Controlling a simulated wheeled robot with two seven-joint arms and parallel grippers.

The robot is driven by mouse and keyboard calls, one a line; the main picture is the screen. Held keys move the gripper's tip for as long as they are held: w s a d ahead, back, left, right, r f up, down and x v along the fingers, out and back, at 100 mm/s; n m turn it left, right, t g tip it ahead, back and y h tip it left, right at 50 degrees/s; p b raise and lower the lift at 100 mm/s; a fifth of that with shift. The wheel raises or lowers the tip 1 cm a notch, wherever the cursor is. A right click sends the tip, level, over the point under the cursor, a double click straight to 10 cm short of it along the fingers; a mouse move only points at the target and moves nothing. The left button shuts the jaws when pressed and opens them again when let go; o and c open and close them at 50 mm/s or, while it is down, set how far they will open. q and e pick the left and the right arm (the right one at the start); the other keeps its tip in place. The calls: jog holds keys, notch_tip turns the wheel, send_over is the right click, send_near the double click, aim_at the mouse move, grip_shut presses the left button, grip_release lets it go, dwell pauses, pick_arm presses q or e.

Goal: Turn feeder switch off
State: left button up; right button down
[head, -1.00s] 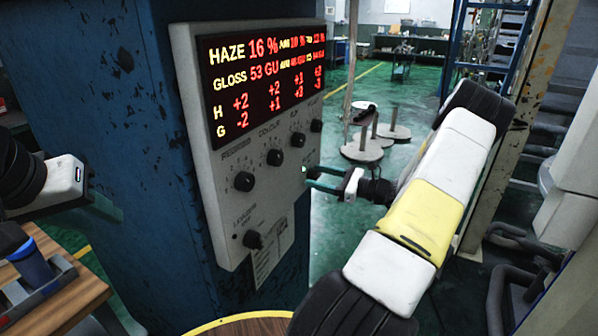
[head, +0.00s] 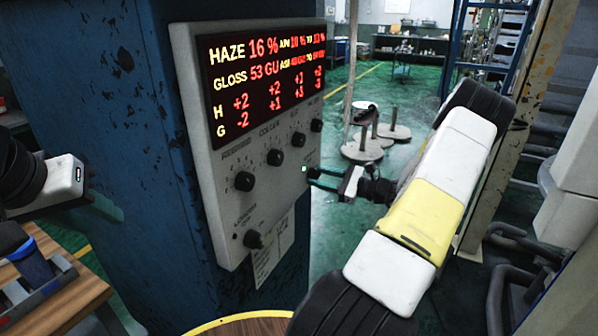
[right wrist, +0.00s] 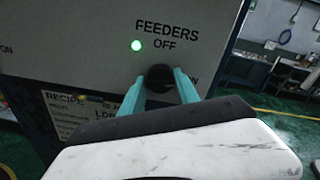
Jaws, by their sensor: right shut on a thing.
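In the head view my right gripper (head: 314,177) is at the box's right edge; the knob is hidden. My left gripper (head: 105,207) is at the left, partly visible, its opening unclear.
The box front (head: 213,190) carries a red readout (head: 265,75) and several black knobs. A paper label (head: 272,250) hangs below it. The blue column (head: 120,120) stands behind the box. A wooden table (head: 70,300) with a tray is at lower left.

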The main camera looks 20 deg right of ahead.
jog(key=n, duration=0.8)
jog(key=shift+w+d+r, duration=0.1)
jog(key=shift+r, duration=0.1)
jog(key=shift+n+h, duration=0.4)
jog(key=shift+n, duration=3.2)
jog(key=c, duration=0.9)
grip_release()
